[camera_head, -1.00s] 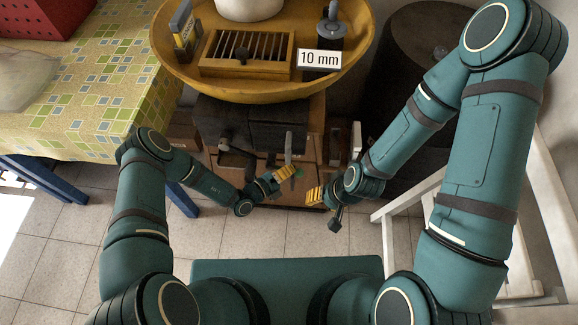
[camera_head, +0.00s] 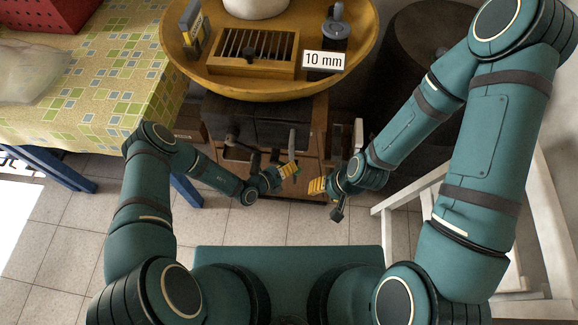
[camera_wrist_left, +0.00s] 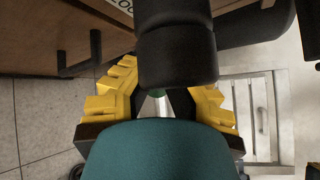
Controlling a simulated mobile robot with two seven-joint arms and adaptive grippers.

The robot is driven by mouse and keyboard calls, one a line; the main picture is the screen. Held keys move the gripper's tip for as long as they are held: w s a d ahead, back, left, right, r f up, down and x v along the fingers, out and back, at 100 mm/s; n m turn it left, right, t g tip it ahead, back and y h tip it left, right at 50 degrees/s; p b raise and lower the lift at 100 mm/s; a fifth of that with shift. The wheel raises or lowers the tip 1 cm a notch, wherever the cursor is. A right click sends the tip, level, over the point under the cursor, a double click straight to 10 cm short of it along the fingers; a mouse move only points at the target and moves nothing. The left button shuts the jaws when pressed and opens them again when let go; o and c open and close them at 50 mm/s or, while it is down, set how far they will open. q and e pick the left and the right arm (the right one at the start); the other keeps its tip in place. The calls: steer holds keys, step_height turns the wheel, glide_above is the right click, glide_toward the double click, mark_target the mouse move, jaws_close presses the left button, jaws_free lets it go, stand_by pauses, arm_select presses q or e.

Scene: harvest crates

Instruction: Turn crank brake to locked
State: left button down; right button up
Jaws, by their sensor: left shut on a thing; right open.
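The crank brake is on the dark, boxy machine (camera_head: 282,132) under the yellow round tray. A thin grey lever (camera_head: 292,139) stands up at its front right, but I cannot tell its brake position. My left gripper (camera_head: 286,171) is at the machine's front, just below this lever. In the left wrist view, its yellow fingers (camera_wrist_left: 165,100) are shut on a thick black cylindrical handle (camera_wrist_left: 176,50); the grip itself is partly hidden. My right gripper (camera_head: 322,187) is open and empty, a little to the right and lower, apart from the machine.
The yellow tray (camera_head: 270,90) overhangs the machine and carries a slatted wooden box (camera_head: 253,52) and a "10 mm" label (camera_head: 323,62). A table with a patterned cloth (camera_head: 90,115) is at left. A white frame (camera_head: 400,205) stands at right. Tiled floor is clear in front.

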arm_select(q)
steer(key=shift+w, duration=0.1)
steer(key=c, duration=0.9)
jaws_free()
steer(key=shift+c, duration=0.2)
steer(key=v, duration=1.2)
steer(key=shift+c, duration=0.4)
